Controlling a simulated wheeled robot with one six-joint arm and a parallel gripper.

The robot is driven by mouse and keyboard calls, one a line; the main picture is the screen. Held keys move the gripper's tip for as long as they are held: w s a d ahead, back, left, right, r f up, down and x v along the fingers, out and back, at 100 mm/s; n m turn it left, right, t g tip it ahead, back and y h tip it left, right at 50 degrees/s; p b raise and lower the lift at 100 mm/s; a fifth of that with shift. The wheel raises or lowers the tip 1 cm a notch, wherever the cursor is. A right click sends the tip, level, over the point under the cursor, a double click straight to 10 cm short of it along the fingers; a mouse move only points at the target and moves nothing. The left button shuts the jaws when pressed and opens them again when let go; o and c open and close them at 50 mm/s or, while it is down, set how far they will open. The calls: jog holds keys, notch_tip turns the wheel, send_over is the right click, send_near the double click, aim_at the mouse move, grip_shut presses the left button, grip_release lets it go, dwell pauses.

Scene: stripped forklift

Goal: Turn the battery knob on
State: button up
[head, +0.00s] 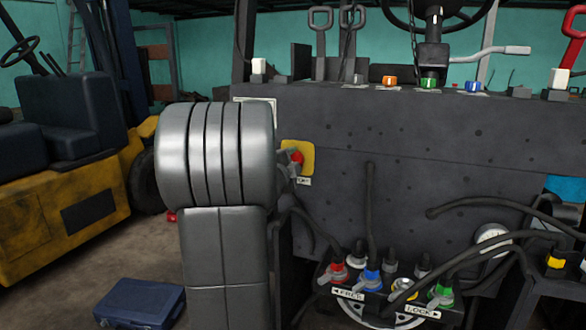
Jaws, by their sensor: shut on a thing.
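The battery knob (298,158) is red and sits on a yellow plate (305,148) on the left part of the dark grey panel. A small white label (304,181) is below it, too small and partly covered to read. My gripper (291,168) shows only as a small grey piece at the knob, coming from behind my large grey arm link. It is shut on the knob. My arm hides the left side of the plate, and the knob's turn angle cannot be told.
Levers, coloured knobs and a steering wheel (440,14) top the panel (400,130). Cables and coloured plugs (372,279) crowd the lower front by a FREE/LOCK dial (385,312). A blue case (140,304) lies on the floor at left, before a yellow forklift (60,205).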

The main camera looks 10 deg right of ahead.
jog(key=shift+f+m+b, duration=0.15)
jog(key=shift+m+b, duration=0.9)
jog(key=shift+m, duration=1.25)
jog(key=o, duration=1)
jog(key=v, duration=1.4)
jog(key=shift+w, duration=0.1)
